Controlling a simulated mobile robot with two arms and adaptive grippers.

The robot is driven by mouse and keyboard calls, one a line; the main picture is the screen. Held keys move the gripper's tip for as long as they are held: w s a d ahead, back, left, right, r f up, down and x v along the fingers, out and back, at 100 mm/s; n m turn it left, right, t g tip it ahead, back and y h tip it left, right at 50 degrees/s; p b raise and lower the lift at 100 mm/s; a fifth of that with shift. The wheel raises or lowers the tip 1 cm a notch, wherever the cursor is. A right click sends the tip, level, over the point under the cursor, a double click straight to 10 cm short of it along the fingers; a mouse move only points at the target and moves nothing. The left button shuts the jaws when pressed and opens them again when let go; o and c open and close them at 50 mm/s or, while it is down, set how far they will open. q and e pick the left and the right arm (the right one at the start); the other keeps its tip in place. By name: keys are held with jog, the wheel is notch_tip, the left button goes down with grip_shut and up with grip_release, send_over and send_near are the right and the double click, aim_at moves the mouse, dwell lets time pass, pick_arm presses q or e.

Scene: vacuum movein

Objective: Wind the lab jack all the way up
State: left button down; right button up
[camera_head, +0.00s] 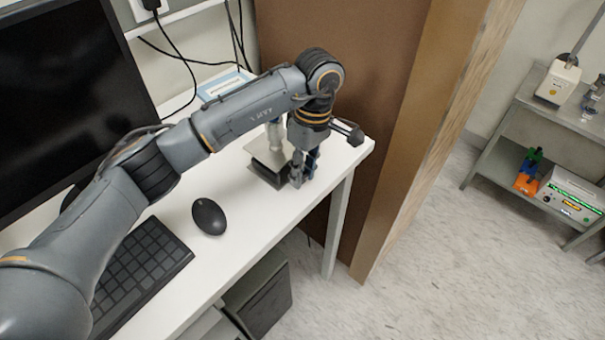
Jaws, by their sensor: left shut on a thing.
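The lab jack (262,171) stands near the far right corner of the white desk. It looks like a small dark block with a pale upper part, and my gripper covers its right side. A pale upright object (276,133) shows above it, partly behind my arm; I cannot tell what it is. My left gripper (303,172) points down at the jack's right side, near the desk's front edge. Its fingers are shut on a part of the jack, apparently the knob, which they hide. My right gripper is not in view.
A black mouse (209,217), a keyboard (138,271) and a monitor (65,95) are on the desk (240,240). A brown panel (345,75) rises behind the desk. A grey shelf (505,165) with equipment stands at the far right. Open floor lies between.

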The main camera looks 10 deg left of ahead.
pick_arm(q)
jog(key=shift+g, duration=0.3)
jog(key=c, duration=1.1)
grip_release()
jog(key=shift+o, duration=0.2)
jog(key=v, duration=1.2)
jog(key=shift+d, duration=0.2)
